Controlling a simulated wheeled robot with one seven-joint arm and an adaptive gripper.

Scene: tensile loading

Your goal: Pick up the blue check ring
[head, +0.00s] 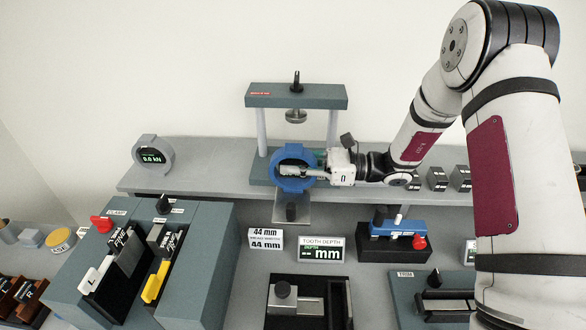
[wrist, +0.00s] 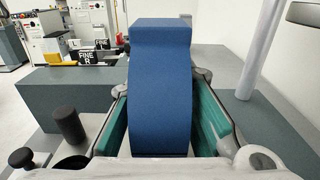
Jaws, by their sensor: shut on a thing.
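The blue check ring (head: 281,183) is upright in front of the tensile frame in the head view. In the wrist view the blue ring (wrist: 160,85) fills the middle, seen edge-on. My gripper (head: 318,171) reaches in from the right and is shut on the ring. In the wrist view its teal-padded fingers (wrist: 165,122) lie on both sides of the ring. Whether the ring touches the frame's base below it is hard to tell.
The tensile frame (head: 296,96) has a post on each side and a hanging platen (head: 296,116). A round gauge (head: 153,155) stands left on the shelf (head: 205,179). Small dark blocks (head: 437,179) stand right. Clamp units (head: 205,255) and display signs (head: 321,249) stand in front.

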